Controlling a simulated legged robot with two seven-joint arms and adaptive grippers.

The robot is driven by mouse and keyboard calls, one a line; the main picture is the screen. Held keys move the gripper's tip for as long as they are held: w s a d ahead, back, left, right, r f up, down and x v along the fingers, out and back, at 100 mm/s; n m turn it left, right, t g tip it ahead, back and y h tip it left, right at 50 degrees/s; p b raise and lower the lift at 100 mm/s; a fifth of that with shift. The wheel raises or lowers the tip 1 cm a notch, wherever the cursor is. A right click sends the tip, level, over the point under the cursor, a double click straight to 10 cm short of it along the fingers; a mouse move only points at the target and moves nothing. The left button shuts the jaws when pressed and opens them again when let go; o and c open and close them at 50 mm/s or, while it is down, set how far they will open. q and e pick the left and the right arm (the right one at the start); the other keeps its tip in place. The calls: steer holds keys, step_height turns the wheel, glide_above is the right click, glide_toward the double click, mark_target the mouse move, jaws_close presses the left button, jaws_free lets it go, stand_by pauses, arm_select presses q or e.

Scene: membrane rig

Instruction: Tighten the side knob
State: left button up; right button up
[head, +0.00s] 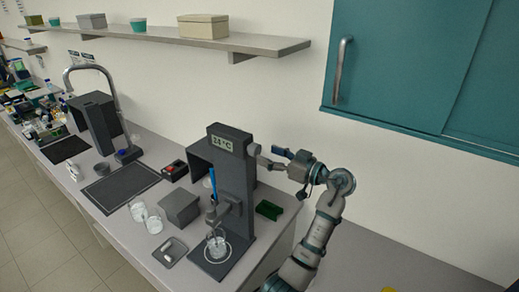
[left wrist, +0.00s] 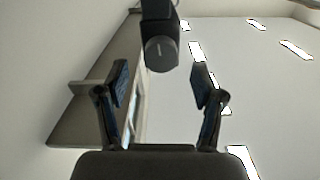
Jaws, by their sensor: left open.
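The side knob (head: 254,149) is a short grey cylinder on the column's right side, near the top. In the left wrist view the knob (left wrist: 161,53) shows its round dark end with a small pale mark. My left gripper (head: 270,157) is at the right of the knob, pointing at it. Its two fingers (left wrist: 160,78) are spread and empty, with the knob centred between them sideways but higher in the picture. Contact cannot be told. My right gripper is out of view.
A glass beaker (head: 217,246) stands on the rig's base. A grey box (head: 180,207), a small tray (head: 170,252) and a green block (head: 269,210) lie nearby. A shelf (head: 160,37) and a teal cabinet (head: 400,65) hang on the wall.

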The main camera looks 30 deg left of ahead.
mark_target(259, 151)
arm_select(q)
steer(key=a, duration=0.4)
steer(key=shift+w, duration=0.2)
steer(key=shift+d, duration=0.1)
